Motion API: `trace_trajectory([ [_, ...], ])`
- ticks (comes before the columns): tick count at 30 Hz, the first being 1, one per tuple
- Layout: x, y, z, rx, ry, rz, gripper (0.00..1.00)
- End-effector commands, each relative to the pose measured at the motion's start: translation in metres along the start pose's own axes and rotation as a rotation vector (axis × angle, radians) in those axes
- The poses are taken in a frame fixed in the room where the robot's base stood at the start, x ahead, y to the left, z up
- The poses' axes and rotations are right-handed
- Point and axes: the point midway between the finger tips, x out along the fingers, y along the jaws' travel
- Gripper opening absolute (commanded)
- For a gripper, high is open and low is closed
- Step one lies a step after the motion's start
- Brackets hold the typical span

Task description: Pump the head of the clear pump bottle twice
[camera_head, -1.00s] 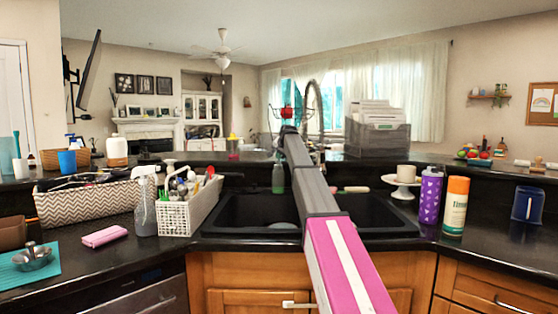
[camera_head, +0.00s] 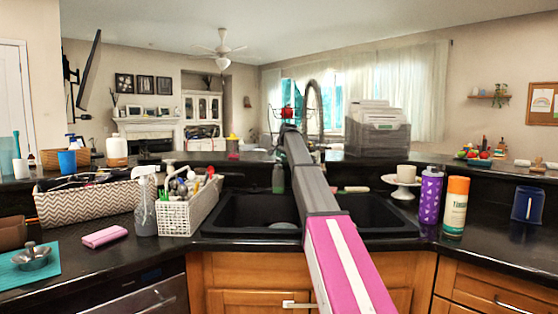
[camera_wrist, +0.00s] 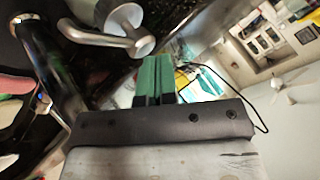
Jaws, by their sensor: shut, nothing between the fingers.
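A small greenish see-through bottle (camera_head: 278,180) stands upright behind the sink, just left of my arm. Its top is hard to make out against the dark ledge. A clear grey bottle with a white head (camera_head: 145,215) stands on the counter left of the white basket. I cannot tell for sure which is the pump bottle. In the wrist view my gripper (camera_wrist: 156,62) has its green fingers together, with nothing between them. A shiny metal part with a spout-like arm (camera_wrist: 120,40) is just beyond the fingers, apart from them. In the head view my fingers are hidden behind my arm.
My arm crosses the black double sink (camera_head: 245,215). A curved faucet (camera_head: 316,100) rises behind it. A white basket (camera_head: 190,212) stands left; a purple bottle (camera_head: 430,195) and an orange-topped can (camera_head: 455,208) stand right. A wire organizer (camera_head: 378,138) sits on the ledge.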

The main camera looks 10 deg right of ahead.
Motion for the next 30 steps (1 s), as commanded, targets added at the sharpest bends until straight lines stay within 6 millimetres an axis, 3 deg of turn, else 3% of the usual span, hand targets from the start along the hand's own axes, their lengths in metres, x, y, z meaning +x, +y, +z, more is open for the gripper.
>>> trace_trajectory([
  [11,-0.003,-0.003,-0.003,0.000,0.001,0.000,0.00],
  [30,-0.039,-0.029,-0.029,0.000,0.000,0.000,0.00],
])
